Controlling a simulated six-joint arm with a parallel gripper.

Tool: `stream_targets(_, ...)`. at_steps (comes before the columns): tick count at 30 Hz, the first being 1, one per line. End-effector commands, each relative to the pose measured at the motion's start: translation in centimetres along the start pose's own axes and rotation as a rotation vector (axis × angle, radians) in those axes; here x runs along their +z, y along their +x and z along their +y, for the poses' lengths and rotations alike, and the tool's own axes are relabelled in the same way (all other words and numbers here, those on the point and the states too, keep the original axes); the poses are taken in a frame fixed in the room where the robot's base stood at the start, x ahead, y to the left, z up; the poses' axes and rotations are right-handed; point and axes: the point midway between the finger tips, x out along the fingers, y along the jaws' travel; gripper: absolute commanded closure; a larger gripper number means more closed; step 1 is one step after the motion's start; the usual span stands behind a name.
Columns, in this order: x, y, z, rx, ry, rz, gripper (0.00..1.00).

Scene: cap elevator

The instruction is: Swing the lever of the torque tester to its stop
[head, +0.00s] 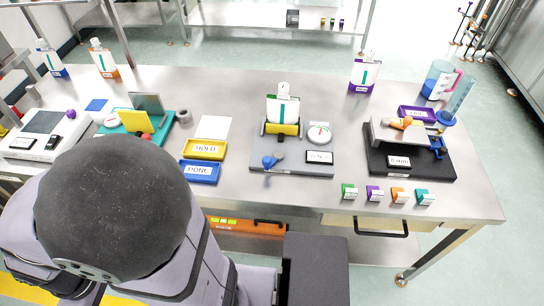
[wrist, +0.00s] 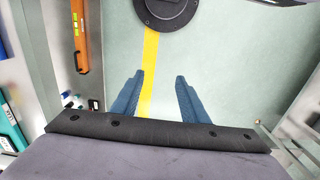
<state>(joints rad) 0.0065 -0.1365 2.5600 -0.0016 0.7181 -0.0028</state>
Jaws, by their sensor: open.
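The torque tester (head: 258,142) is a grey plate in the middle of the steel table in the head view. A white bottle (head: 283,108) with a teal mark stands in its yellow clamp (head: 283,129). A round white dial (head: 319,134) is at its right. A lever with a blue knob (head: 270,161) is at the plate's front. My gripper (wrist: 160,76) shows in the wrist view as two blue fingers, open and empty, over the floor. It is apart from the tester, and I cannot make out its fingers in the head view.
Yellow HOLD (head: 204,149) and blue DONE (head: 200,172) trays lie left of the tester. Several small colored blocks (head: 373,193) line the front right. A dark-based device (head: 377,166) stands at right. An orange level (head: 245,227) is below the table edge.

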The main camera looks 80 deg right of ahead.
Motion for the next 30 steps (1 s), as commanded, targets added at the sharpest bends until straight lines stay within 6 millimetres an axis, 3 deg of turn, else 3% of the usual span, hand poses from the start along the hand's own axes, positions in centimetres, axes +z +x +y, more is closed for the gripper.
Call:
stream_targets(5,0.1,-0.4,1.9,0.000,0.086,-0.001,0.60)
stream_targets(11,2.0,0.0,6.5,-0.009,0.315,-0.054,0.60)
stream_targets(23,9.2,1.5,16.3,-0.091,0.899,-0.187,0.60)
stream_targets(30,14.3,2.1,23.7,-0.132,1.247,-0.183,0.60)
